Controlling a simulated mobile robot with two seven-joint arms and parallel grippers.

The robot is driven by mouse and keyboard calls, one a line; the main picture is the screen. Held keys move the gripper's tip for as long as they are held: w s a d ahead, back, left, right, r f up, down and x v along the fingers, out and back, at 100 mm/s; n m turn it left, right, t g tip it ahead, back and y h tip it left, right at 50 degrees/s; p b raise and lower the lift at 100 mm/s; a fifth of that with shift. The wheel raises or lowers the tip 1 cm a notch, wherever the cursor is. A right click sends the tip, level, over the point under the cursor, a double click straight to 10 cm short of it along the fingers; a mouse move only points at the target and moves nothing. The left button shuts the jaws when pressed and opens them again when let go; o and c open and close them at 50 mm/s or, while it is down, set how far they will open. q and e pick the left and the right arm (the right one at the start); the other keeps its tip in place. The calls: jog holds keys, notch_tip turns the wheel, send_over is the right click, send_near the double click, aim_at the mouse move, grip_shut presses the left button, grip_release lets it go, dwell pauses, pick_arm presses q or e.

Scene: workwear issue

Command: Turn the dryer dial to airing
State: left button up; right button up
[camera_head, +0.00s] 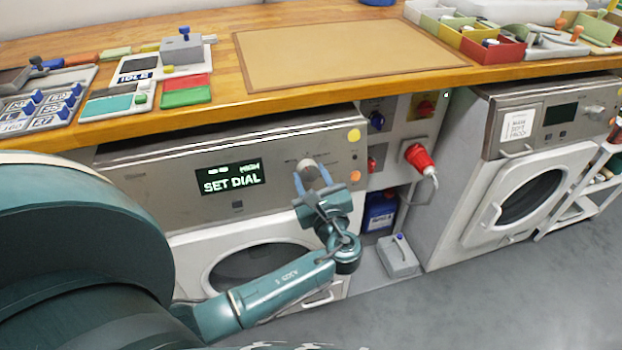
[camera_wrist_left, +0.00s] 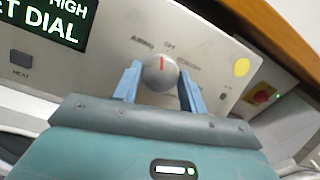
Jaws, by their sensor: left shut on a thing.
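The dryer (camera_head: 135,180) under the wooden counter has a steel front panel and a display (camera_head: 230,177) reading "SET DIAL" and "HIGH". Its round grey dial (camera_head: 307,166) is on the right of that panel. In the left wrist view the dial (camera_wrist_left: 160,73) shows a red mark pointing roughly up, close to "OFF", with "AIRING" to the left and another label to the right. My left gripper (camera_head: 312,179) has its blue fingers on both sides of the dial, shut on it; the fingers also show in the wrist view (camera_wrist_left: 159,82). My right gripper is not in view.
A yellow round button (camera_head: 354,135) and an orange one (camera_head: 355,176) sit right of the dial. A red plug (camera_head: 418,156) is in the wall panel beside the dryer. A second machine (camera_head: 520,190) stands at right. The counter edge overhangs the dryer panel.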

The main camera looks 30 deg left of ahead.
pick_arm(q)
jog(key=n+g, duration=0.1)
jog(key=n, duration=0.2)
jog(key=shift+d+f+n+y, duration=0.1)
jog(key=shift+n+y, duration=0.2)
jog(key=shift+y, duration=0.1)
jog(key=shift+w+n+g+b, duration=0.1)
jog(key=shift+n+g+b, duration=0.25)
jog(key=shift+n, duration=0.55)
jog(key=o, duration=1)
